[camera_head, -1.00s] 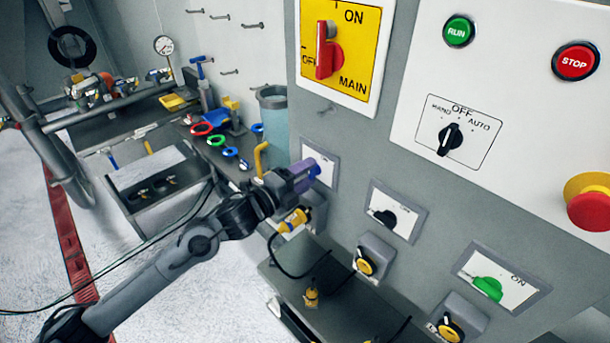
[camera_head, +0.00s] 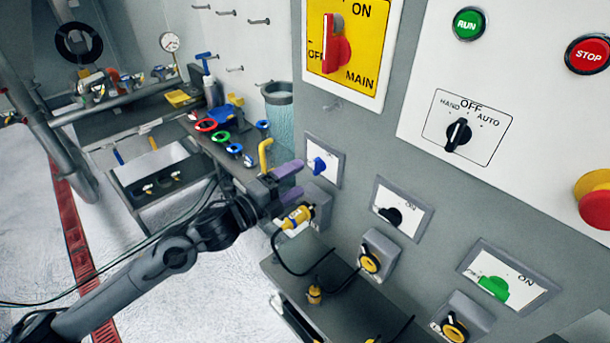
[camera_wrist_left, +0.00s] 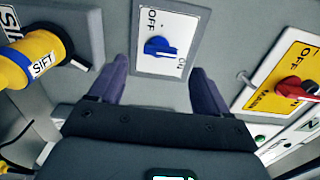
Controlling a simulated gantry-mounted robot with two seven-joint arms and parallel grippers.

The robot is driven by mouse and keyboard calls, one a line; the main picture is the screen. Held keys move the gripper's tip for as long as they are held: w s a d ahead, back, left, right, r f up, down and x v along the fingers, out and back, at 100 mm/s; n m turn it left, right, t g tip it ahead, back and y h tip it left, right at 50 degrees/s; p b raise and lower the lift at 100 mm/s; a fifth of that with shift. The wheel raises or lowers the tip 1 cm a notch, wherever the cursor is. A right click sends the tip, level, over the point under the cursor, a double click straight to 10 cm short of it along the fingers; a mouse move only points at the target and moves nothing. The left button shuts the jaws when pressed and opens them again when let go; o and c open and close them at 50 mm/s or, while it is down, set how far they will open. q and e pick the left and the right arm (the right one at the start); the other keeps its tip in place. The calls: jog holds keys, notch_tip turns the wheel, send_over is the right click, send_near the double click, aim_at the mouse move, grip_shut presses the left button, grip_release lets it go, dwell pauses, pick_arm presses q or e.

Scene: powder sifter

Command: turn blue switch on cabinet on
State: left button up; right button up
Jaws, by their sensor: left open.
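The blue switch (camera_head: 319,166) sits on a white plate (camera_head: 333,158) at the cabinet's left side. In the left wrist view, the blue switch (camera_wrist_left: 160,46) lies between the OFF and ON labels; which one its knob points to is hard to tell. My left gripper (camera_head: 292,182) is open, with its two purple fingers apart and empty, just left of the plate. In the left wrist view, its fingertips (camera_wrist_left: 160,68) stand on either side of the plate's lower part, with the switch ahead of them and a gap between. My right gripper is not in view.
Below the plate, a yellow SIFT plug (camera_head: 297,217) sits in its socket, close to my gripper. A black switch (camera_head: 391,215) and a green switch (camera_head: 494,287) are to the right. A red main switch (camera_head: 333,45) is above. A dark shelf (camera_head: 290,270) juts out below.

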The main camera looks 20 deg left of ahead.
pick_arm(q)
jog(key=shift+b+v, duration=0.3)
jog(key=shift+v, duration=2.4)
